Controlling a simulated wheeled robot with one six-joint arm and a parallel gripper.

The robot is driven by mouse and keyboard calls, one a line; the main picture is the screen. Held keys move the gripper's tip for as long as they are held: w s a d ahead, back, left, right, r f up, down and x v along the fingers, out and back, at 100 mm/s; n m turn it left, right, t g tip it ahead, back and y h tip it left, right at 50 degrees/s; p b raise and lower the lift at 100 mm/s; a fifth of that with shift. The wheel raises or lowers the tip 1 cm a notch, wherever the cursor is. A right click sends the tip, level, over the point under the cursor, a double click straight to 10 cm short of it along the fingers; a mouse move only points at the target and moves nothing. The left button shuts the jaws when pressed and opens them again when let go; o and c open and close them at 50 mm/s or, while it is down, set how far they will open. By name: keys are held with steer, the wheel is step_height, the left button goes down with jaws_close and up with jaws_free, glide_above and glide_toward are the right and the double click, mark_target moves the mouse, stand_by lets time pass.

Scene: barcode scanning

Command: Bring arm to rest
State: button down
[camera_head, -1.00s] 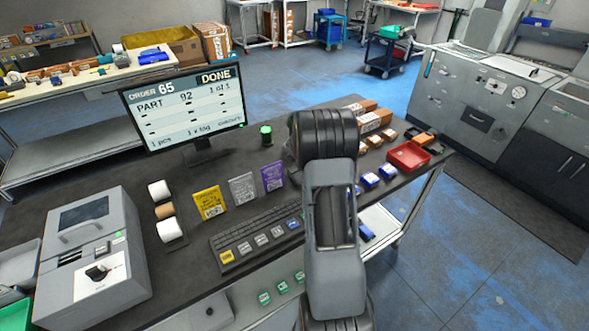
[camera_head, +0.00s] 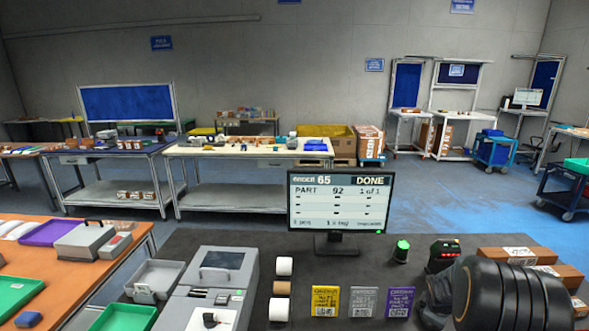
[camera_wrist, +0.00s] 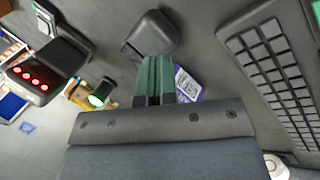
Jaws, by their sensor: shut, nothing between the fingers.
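My gripper (camera_wrist: 158,80) shows in the wrist view with its two green fingers together and nothing between them. It is over the dark bench, beside a purple tag packet (camera_wrist: 188,86) that its fingers partly cover. In the head view my arm is a black ribbed joint at the lower right, and the gripper itself is out of sight. The monitor (camera_head: 339,202) reads "ORDER 65" and "DONE". The purple packet (camera_head: 400,301) stands on the bench next to a grey packet (camera_head: 363,301) and a yellow packet (camera_head: 325,300).
A keyboard (camera_wrist: 278,75) lies at the right of the wrist view. A green-lit button (camera_wrist: 99,97) and a device with red lights (camera_wrist: 35,82) are at its left. A grey printer-like machine (camera_head: 212,275) and cardboard boxes (camera_head: 515,254) stand on the bench.

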steer(key=s+a+r+m+y, duration=0.1)
steer(key=s+a+r+m, duration=0.3)
steer(key=s+a+r, duration=0.5)
steer(key=s+a+r+m+t+y, duration=0.1)
steer(key=s+a+r+m+y, duration=0.1)
steer(key=s+a+r+m, duration=0.3)
steer(key=shift+s+a+r, duration=1.95)
steer(key=shift+s+a, duration=0.5)
steer(key=shift+a, duration=2.8)
